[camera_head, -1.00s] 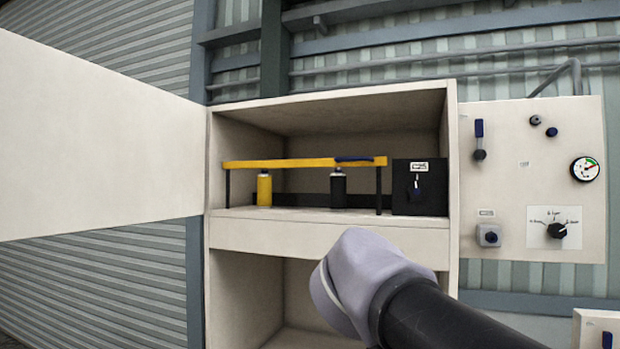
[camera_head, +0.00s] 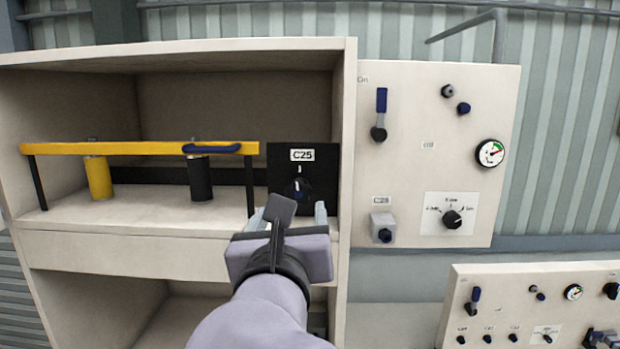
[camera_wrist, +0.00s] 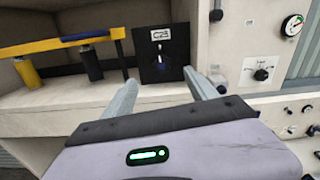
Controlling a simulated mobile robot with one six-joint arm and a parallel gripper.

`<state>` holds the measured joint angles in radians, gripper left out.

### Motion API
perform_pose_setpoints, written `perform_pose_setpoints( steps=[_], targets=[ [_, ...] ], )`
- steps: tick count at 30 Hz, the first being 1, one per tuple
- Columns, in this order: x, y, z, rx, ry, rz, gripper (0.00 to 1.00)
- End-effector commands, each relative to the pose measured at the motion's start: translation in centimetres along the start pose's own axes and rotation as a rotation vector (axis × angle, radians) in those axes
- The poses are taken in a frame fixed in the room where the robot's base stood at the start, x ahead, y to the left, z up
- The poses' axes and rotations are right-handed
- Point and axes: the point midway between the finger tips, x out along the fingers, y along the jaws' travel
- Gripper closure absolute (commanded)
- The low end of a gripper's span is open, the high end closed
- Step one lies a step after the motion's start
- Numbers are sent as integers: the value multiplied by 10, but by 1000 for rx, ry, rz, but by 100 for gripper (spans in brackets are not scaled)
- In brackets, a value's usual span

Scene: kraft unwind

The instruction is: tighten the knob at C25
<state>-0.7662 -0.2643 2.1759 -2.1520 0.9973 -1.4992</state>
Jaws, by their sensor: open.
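A black box labelled C25 (camera_head: 318,178) stands at the right end of the cabinet shelf. In the wrist view the knob (camera_wrist: 158,62) lies beyond and between the two fingertips. My gripper (camera_head: 290,215) is open and empty, in front of the box and slightly below the knob. The fingers look apart from the box. My gripper hides the box's lower edge in the head view.
A yellow rail (camera_head: 140,148) on black posts stands left of the box, with a yellow can (camera_head: 98,178) and a black can (camera_head: 200,180) beneath it. The cabinet's right wall (camera_head: 347,150) is close beside the box. A control panel (camera_head: 410,150) is to the right.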

Motion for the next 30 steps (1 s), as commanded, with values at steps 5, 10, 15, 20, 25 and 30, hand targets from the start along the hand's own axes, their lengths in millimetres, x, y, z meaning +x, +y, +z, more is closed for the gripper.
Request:
perform_pose_setpoints(
  steps=[5,10,15,20,25,30],
  targets=[
    [56,-2,0,-1,4,-5,33],
    [95,-1,0,2,3,-3,33],
    [114,-1,0,2,2,-2,33],
    [118,-1,0,4,1,-1,33],
    [118,0,0,4,1,-1,33],
    [118,0,0,4,1,-1,67]
  ],
)
